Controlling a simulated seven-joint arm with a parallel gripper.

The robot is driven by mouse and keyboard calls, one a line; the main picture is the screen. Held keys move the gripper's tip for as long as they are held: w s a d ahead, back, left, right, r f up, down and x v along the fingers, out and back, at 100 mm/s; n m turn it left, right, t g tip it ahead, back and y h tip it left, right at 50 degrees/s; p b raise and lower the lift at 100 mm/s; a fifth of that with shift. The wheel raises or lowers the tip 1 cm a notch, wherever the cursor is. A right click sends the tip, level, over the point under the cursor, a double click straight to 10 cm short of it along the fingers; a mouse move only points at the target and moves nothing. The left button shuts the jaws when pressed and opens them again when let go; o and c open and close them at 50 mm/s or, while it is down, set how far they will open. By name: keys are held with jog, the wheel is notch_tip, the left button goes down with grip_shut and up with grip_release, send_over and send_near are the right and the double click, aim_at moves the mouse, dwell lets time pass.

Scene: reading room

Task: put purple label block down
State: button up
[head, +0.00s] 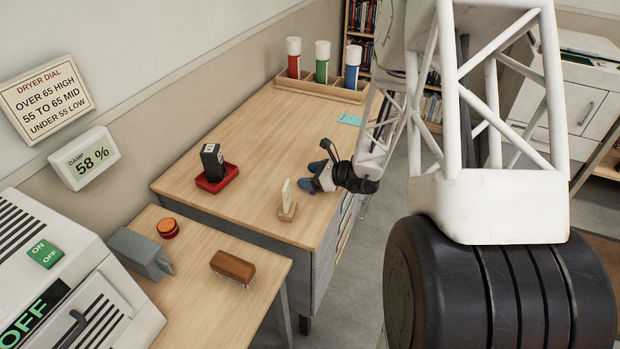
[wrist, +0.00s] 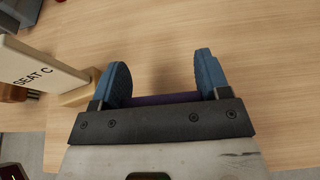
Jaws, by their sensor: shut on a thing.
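My gripper (head: 317,180) is low over the right part of the wooden desk (head: 262,135). In the wrist view its two blue fingers (wrist: 162,72) are shut on the purple label block (wrist: 165,98). Only a thin purple strip of the block shows between the fingers, above the dark gripper body, and its label is hidden. In the head view the block is hidden at the gripper. I cannot tell whether it touches the desk.
A card marked SEAT C (wrist: 38,70) stands in a wooden base (head: 287,213), close left of my gripper. A black block (head: 212,160) sits in a red tray (head: 230,180). A rack (head: 318,91) of coloured tubes is at the back. A cyan card (head: 350,119) lies farther back.

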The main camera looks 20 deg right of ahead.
jog(key=shift+f, duration=0.5)
jog(key=shift+f, duration=0.1)
jog(key=o, duration=0.9)
jog(key=shift+v, duration=6.05)
